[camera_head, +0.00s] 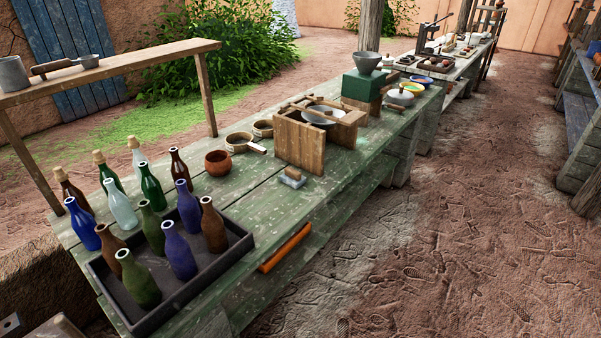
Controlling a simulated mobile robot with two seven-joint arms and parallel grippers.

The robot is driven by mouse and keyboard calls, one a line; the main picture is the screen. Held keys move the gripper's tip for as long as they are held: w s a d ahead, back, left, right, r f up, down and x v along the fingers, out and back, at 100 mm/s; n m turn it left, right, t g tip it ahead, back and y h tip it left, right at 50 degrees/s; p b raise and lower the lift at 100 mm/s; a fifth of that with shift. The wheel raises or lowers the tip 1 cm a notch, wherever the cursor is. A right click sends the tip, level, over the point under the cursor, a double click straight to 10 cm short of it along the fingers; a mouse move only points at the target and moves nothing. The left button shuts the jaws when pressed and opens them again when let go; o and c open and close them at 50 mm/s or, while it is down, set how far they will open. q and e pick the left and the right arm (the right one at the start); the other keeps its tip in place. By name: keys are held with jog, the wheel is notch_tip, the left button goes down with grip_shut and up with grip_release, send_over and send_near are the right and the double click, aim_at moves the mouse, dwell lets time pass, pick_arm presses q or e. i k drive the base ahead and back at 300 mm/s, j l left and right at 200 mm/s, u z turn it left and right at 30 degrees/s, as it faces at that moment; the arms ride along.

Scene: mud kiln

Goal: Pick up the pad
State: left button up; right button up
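Neither of my grippers shows in the head view.
A dark tray (243,245) of several glass bottles stands on the near left of the table. A reddish-brown bowl (217,163) and two shallow pans (238,142) stand left of the pad. An orange bar (285,248) is below the front edge. Open dirt floor lies to the right.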

aim_at(291, 178)
jog(key=u, duration=0.4)
jog(key=i+l+u, duration=0.1)
jog(key=u, duration=0.3)
jog(key=l+u, duration=0.15)
jog(key=u, duration=0.25)
jog(key=l+u, duration=0.65)
jog(key=l, duration=0.15)
jog(key=l+u, duration=0.1)
jog(key=l, duration=0.35)
jog(key=k+l+u, duration=0.15)
jog(key=l, duration=0.25)
jog(key=i+l, duration=0.05)
